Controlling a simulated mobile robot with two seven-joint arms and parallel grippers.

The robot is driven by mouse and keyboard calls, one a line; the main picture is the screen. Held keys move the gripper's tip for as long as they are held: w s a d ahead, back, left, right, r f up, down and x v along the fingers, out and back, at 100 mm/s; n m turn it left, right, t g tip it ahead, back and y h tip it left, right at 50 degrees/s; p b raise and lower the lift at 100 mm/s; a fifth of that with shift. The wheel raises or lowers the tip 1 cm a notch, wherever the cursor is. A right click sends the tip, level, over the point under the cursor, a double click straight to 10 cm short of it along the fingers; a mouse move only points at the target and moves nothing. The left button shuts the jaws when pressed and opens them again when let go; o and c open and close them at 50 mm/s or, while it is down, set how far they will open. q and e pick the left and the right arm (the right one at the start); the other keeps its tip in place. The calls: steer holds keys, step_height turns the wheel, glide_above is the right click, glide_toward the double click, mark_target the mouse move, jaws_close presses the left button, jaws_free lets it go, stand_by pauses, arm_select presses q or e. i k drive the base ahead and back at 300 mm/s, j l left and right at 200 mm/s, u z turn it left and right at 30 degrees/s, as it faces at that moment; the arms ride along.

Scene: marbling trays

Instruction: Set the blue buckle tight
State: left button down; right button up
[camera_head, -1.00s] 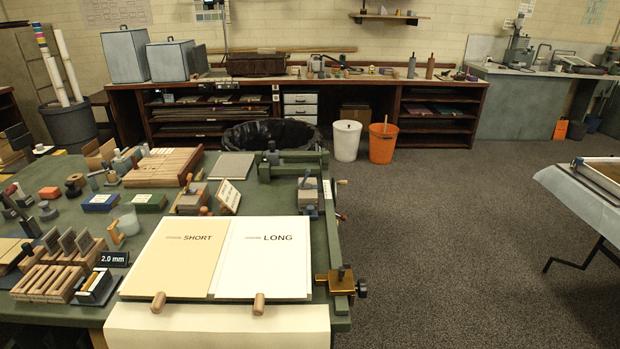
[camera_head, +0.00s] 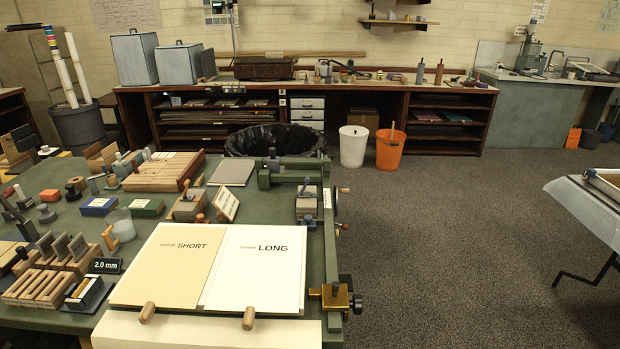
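I cannot make out a blue buckle in this view. Neither of my grippers shows. The green worktable (camera_head: 240,207) fills the lower left. On it lie a tan board marked SHORT (camera_head: 170,270) and a white board marked LONG (camera_head: 255,275), side by side, with a wooden peg at the front edge of each. A brass clamp with a dark knob (camera_head: 336,299) sits at the table's front right corner. A grey block with a small lever (camera_head: 308,207) stands at the right edge. A small dark blue box (camera_head: 98,206) lies among the tools on the left.
A long shelved bench (camera_head: 210,120) stands along the back wall. A white bin (camera_head: 353,146), an orange bucket (camera_head: 390,149) and a black-lined bin (camera_head: 275,139) stand before it. A tray table (camera_head: 590,205) is at the right edge. The carpet (camera_head: 450,240) between is clear.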

mark_target(307, 178)
steer(key=i+l, duration=0.25)
steer(key=l, duration=0.2)
steer(key=i+l, duration=0.3)
steer(key=l, duration=0.2)
steer(key=i+l+z, duration=0.1)
steer(key=i+l, duration=0.15)
steer(key=l, duration=0.2)
